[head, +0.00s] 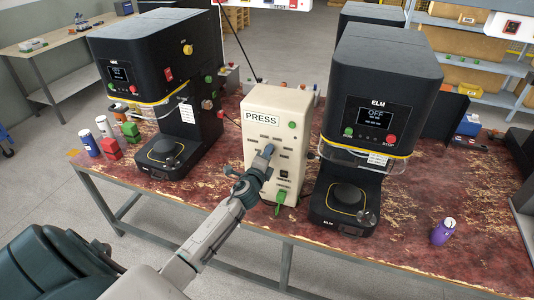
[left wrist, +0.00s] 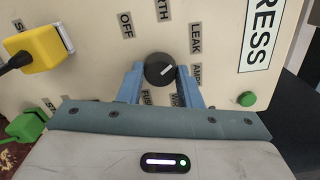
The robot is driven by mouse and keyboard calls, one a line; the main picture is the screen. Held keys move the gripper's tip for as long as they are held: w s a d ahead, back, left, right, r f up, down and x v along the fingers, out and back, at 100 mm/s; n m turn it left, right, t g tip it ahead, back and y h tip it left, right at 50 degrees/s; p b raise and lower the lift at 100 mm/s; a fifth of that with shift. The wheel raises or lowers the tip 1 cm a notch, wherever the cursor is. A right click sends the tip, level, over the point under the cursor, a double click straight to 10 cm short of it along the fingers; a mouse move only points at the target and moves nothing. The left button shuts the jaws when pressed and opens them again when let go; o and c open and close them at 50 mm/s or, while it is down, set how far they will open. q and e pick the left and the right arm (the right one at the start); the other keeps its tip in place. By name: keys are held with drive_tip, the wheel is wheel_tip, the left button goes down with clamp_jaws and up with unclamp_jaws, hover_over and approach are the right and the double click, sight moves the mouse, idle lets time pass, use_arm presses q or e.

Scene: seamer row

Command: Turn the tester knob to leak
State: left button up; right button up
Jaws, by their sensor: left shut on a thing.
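The tester is a cream box (head: 260,101) labelled PRESS, standing on the bench between two black machines. In the left wrist view its round black knob (left wrist: 158,68) sits between the blue fingers of my left gripper (left wrist: 162,86), which is shut on it. The knob's white mark slants up and to the right, roughly toward the LEAK label (left wrist: 195,38), above AMPS (left wrist: 197,75). The OFF label (left wrist: 126,25) is up to the left. In the head view my left gripper (head: 266,154) is against the box front and hides the knob. My right gripper is not in view.
A yellow part with a black plug or lead (left wrist: 45,48) and a green part (left wrist: 27,126) are on the panel at left. A green button (left wrist: 246,99) is at right. Black ELM machines stand close on the left (head: 155,60) and right (head: 378,75). A purple bottle (head: 443,232) stands at right.

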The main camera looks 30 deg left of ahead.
use_arm(q)
drive_tip(key=shift+m, duration=1)
drive_tip(key=shift+f, duration=0.1)
drive_tip(key=o, duration=1)
drive_tip(key=shift+c, duration=0.2)
drive_tip(key=b+v, duration=0.2)
drive_tip(key=v, duration=0.9)
drive_tip(key=shift+w, duration=0.1)
